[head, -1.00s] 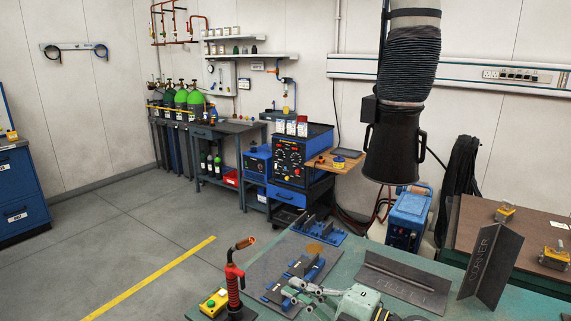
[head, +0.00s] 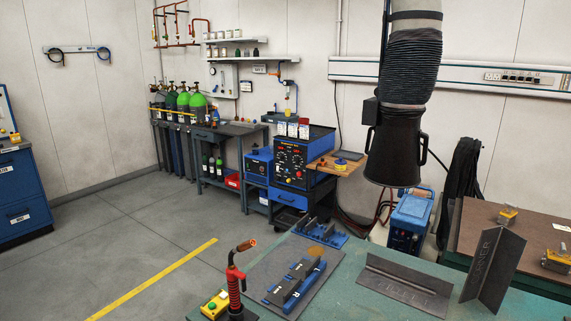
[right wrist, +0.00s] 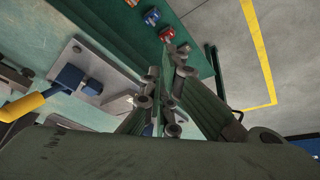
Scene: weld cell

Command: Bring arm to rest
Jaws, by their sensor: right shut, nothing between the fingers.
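My right gripper (right wrist: 168,88) shows in the right wrist view with its fingers together and nothing held. It is out of the head view, and so is my left gripper. In the right wrist view the green bench top (right wrist: 190,18) lies beyond the fingers, with a grey plate and blue block (right wrist: 76,78) to their left. In the head view the same green bench (head: 345,270) fills the lower right, with no arm above it.
On the bench are a torch in a red stand (head: 235,285), a button box (head: 215,304), a blue fixture (head: 300,285), a steel tee piece (head: 405,283) and an upright corner piece (head: 492,270). A black fume hood (head: 395,150) hangs above. Floor at left is clear.

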